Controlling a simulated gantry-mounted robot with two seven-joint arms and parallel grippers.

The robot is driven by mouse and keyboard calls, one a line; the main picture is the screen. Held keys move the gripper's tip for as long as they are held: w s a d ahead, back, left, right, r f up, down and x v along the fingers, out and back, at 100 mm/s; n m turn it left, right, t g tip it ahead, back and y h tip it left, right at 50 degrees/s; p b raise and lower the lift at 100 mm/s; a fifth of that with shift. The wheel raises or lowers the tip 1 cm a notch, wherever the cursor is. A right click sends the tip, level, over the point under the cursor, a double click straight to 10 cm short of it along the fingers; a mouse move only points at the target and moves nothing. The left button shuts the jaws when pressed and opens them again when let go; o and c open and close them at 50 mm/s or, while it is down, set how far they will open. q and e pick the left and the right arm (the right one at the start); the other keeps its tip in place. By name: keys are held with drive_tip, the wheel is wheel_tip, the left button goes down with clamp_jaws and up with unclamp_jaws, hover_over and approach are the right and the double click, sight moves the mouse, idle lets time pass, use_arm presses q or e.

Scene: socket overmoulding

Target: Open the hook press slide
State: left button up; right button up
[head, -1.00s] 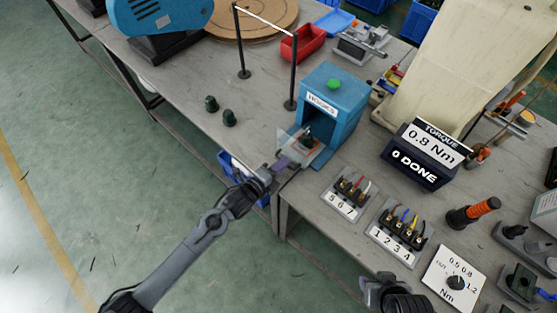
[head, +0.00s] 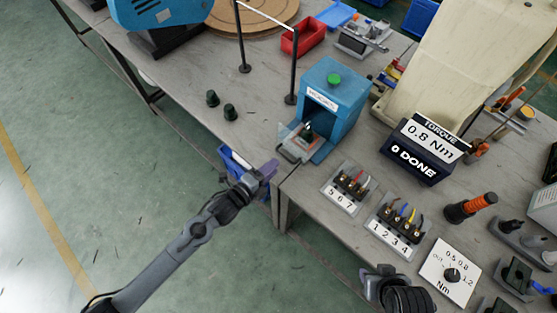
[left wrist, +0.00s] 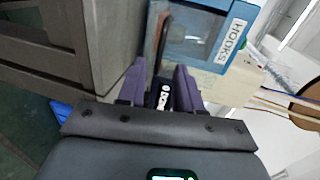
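The hook press (head: 334,83) is a blue box with a green button and a "HOOKS" label, near the table's front edge. Its slide (head: 291,148) sticks out of the front opening, with a handle at its outer end. A small dark part (head: 307,133) sits on it near the opening.
Two dark green caps (head: 221,105) stand left of the press, near a black frame (head: 293,70). Terminal blocks (head: 347,187), a torque display (head: 422,152) and a dial plate (head: 452,273) lie to the right. A blue bin (head: 228,158) is below the table edge.

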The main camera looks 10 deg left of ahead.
use_arm(q)
drive_tip(key=shift+p+v, duration=0.3)
drive_tip(key=shift+v, duration=2.35)
